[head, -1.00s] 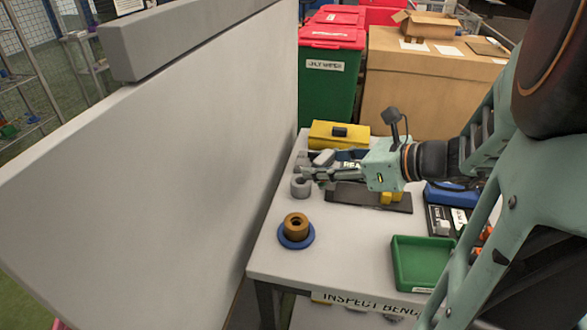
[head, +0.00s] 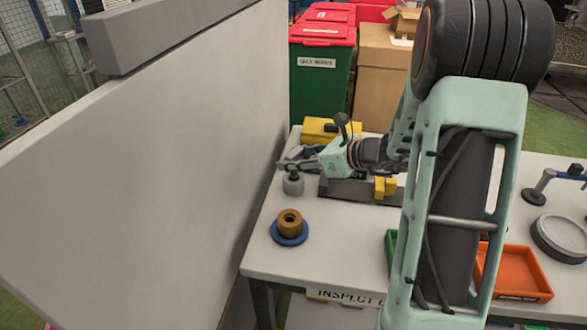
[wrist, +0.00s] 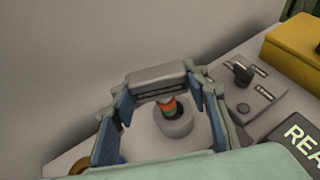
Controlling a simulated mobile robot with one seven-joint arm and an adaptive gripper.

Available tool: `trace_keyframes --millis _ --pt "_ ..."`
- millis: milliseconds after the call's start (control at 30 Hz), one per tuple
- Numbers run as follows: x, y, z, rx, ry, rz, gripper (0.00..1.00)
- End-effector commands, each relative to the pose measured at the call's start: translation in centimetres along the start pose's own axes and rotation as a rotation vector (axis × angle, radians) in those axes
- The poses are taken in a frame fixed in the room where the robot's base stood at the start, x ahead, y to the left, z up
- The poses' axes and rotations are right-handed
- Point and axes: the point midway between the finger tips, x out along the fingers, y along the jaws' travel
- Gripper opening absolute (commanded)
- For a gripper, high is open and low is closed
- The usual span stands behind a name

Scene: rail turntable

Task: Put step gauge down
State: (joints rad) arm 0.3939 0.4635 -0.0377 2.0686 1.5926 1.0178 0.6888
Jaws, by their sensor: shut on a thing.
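The step gauge (wrist: 160,82) is a grey block with a dark label, its lettering too small to read surely. In the wrist view it spans the space between the two fingers of my gripper (wrist: 160,108). My gripper is shut on it. In the head view my gripper (head: 290,162) is over the far left part of the bench (head: 262,255), close to the large pale panel; the gauge is hard to make out there. A grey cylinder (head: 293,186) stands just below my gripper.
A brass ring on a blue disc (head: 290,240) stands nearer on the bench. A dark plate (head: 345,190) with yellow blocks (head: 385,187) lies right of my gripper. A yellow box (head: 318,128) is behind. A grey knobbed unit (wrist: 258,95) and the pale panel (head: 180,150) are close.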

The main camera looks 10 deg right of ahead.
Motion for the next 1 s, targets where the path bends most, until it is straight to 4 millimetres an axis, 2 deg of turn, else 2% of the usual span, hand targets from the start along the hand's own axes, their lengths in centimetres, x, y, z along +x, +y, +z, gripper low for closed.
trace_keyframes --millis 100,300,667,700,833,1000 --pt "0.8 -0.3 -0.5 0.000 0.000 0.002 0.10" --pt "1.9 -0.3 -3.0 0.003 0.001 0.000 0.10" --pt "2.1 -0.3 -3.5 0.000 0.000 -0.001 0.10" --pt "2.0 -0.3 -3.4 0.000 0.001 0.000 0.44" --pt "2.0 -0.3 -3.4 0.000 0.001 0.000 0.59" --pt "2.0 -0.3 -3.4 0.000 0.001 0.000 0.60"
